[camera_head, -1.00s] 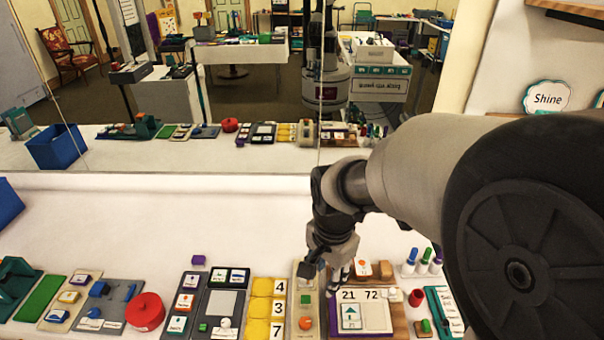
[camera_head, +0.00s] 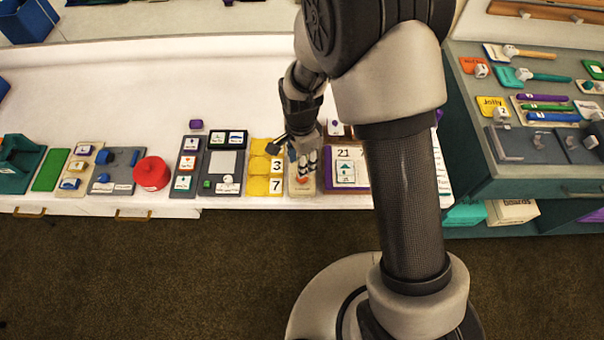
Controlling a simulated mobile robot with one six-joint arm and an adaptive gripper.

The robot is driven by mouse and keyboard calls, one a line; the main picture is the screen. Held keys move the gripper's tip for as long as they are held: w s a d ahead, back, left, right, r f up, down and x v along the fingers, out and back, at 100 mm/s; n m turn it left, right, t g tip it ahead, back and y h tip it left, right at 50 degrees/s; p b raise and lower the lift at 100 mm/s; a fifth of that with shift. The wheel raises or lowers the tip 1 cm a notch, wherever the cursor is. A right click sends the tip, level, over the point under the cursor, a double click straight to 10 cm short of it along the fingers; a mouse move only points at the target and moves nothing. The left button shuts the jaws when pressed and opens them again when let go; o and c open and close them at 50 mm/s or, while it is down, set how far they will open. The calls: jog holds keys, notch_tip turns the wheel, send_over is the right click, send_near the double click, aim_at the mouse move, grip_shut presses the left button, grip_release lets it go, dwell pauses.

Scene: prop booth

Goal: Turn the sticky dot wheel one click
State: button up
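My gripper (camera_head: 291,155) is over the front part of the counter, pointing down, with its dark fingertips spread apart. It is above the far part of a narrow beige board (camera_head: 303,187), which has an orange spot near its front end. This board may be the base of the sticky dot wheel, but the gripper covers most of it. I cannot tell any wheel or its clicks, or whether a finger touches it. No held object shows between the fingers.
Left of the beige board are yellow number tiles (camera_head: 259,186), a dark grey board (camera_head: 222,165) and a round red container (camera_head: 152,173). On its right is a purple-edged board marked 21 (camera_head: 345,181), partly behind my arm. A drawer cabinet (camera_head: 480,180) stands right. The counter's back is clear.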

notch_tip(320, 180, down, 7)
jog(key=shift+r+b, duration=0.15)
jog(key=shift+b, duration=0.6)
jog(key=shift+c, duration=0.5)
jog(key=c, duration=0.7)
